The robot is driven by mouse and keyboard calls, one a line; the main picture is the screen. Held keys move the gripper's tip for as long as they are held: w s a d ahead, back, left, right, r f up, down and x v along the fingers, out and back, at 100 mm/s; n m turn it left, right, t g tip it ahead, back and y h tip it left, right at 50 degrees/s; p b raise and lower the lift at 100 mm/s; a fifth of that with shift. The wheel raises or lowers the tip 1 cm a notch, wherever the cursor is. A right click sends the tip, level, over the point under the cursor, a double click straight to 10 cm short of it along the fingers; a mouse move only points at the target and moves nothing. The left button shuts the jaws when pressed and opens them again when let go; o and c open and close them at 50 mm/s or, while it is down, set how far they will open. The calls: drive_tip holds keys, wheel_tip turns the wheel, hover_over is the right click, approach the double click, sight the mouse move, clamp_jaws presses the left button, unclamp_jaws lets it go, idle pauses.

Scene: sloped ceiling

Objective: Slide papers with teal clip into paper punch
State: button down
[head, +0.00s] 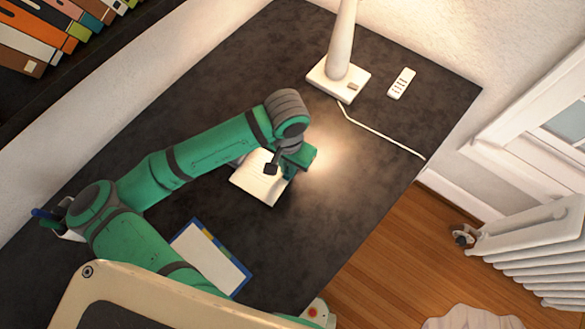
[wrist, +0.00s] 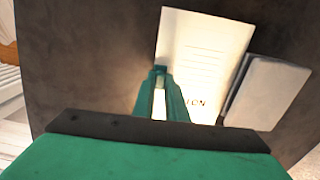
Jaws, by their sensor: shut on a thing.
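The papers (head: 256,184) are a white, lined stack lying on the dark desk under my wrist. In the wrist view the papers (wrist: 200,50) show faint lines and some dark print near the lower edge. My gripper (head: 288,173) is at their right side in the head view. In the wrist view my green gripper (wrist: 160,72) is shut on the papers at their left edge. The teal clip cannot be told apart from the green fingers. A grey block (wrist: 266,92), apparently the paper punch, lies close beside the papers' right edge. My arm mostly hides it in the head view.
A white lamp (head: 338,78) stands at the back, with a cable running to the desk's right edge. A white remote (head: 401,83) lies beside it. A blue-edged clipboard (head: 210,257) lies nearer me. A pen holder (head: 70,232) is at the left. The desk right of my gripper is clear.

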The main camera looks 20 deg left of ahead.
drive_tip(key=shift+w+a, duration=0.25)
drive_tip(key=shift+a, duration=0.85)
drive_tip(key=shift+w+a, duration=0.3)
drive_tip(key=shift+a, duration=0.8)
drive_tip(key=shift+w+a, duration=0.25)
drive_tip(key=shift+a, duration=0.85)
drive_tip(key=c, duration=1.7)
unclamp_jaws()
drive_tip(key=shift+w, duration=0.1)
wheel_tip(320, 180, up, 11)
drive_tip(key=shift+f, duration=0.15)
